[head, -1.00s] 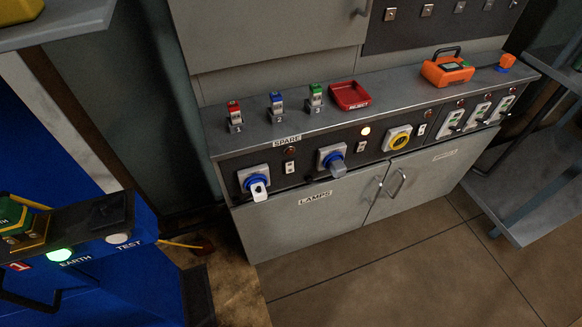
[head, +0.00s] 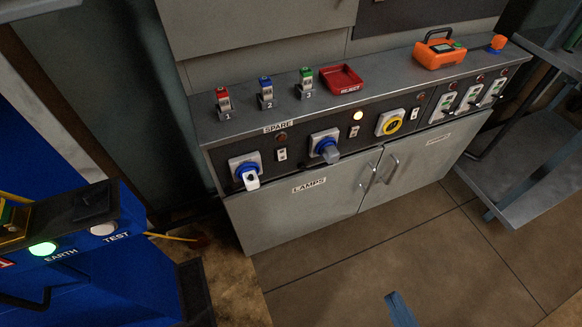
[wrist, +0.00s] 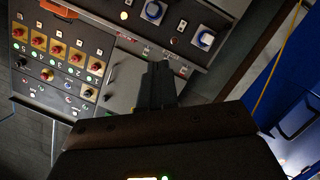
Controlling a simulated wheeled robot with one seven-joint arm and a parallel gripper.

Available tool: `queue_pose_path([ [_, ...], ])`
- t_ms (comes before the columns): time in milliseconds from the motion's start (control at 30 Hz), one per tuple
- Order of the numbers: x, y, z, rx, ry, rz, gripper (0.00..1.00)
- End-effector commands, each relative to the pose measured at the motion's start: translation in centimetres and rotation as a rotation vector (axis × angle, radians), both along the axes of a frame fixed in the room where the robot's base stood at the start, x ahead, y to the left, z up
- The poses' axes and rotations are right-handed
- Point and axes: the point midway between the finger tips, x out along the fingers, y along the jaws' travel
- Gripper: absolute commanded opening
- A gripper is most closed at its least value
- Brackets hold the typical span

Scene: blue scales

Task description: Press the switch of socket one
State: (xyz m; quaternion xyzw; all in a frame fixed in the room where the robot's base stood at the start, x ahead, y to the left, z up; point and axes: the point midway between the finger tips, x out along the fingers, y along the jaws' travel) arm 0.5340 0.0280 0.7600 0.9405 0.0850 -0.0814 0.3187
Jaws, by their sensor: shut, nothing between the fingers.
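A grey bench front carries two blue sockets and a yellow socket (head: 390,121). The left blue socket (head: 244,169) has a white flap at its front. Its small white switch (head: 282,155) sits to its right, below an unlit lamp (head: 281,137). The second blue socket (head: 325,144) has a grey part sticking out; its switch (head: 354,131) sits below a lit lamp (head: 358,115). No socket number is readable. In the wrist view, upside down, the left socket (wrist: 205,39) and its switch (wrist: 183,24) lie beyond my gripper (wrist: 156,66). The gripper is shut, empty and apart from the panel.
On the bench top (head: 230,131) stand numbered red, blue and green blocks, a red tray (head: 341,78) and an orange case (head: 440,54). A blue cabinet (head: 120,265) stands at left, a grey shelf (head: 510,185) at right. The floor (head: 340,265) between is mostly clear.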

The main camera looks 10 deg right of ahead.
Motion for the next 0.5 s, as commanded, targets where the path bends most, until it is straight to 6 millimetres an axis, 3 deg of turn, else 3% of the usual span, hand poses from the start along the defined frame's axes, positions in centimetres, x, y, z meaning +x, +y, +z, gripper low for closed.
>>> queue_pose_path([
  [200, 6.4, 2.1, -3.9, -0.240, -0.061, 0.093, 0.00],
  [500, 15.7, 5.8, -7.1, -0.573, -0.152, 0.205, 0.00],
])
